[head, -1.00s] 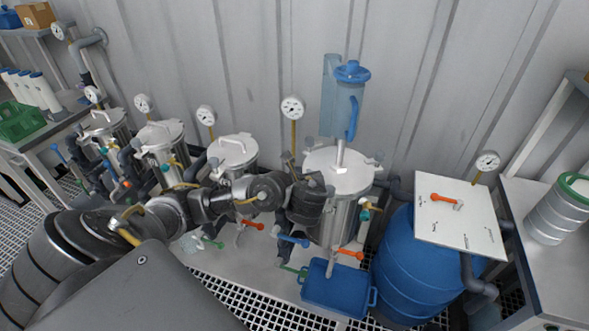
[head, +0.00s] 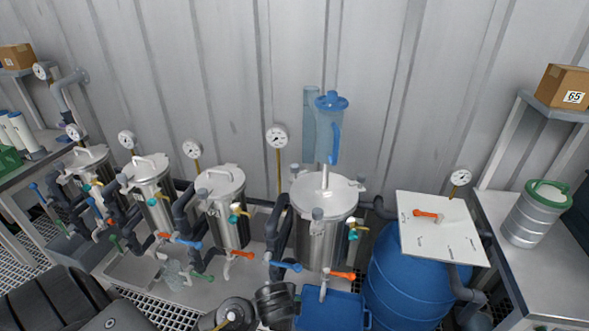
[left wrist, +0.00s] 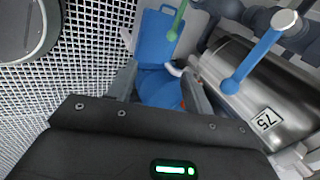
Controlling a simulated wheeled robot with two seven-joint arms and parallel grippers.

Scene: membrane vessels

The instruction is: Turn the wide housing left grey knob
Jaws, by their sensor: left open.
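The wide housing (head: 322,235) is the large steel vessel right of centre in the head view, with a lid on top. A grey knob (head: 318,214) stands at its front left rim, and another grey knob (head: 294,170) is at the back left of the lid. In the head view only my arm links show at the bottom edge. My right gripper is not in view.
Blue (head: 287,266) and orange (head: 342,275) valve handles stick out below the housing. Narrower steel vessels (head: 228,215) stand to the left. A blue barrel (head: 395,270) with a white board (head: 440,240) stands right.

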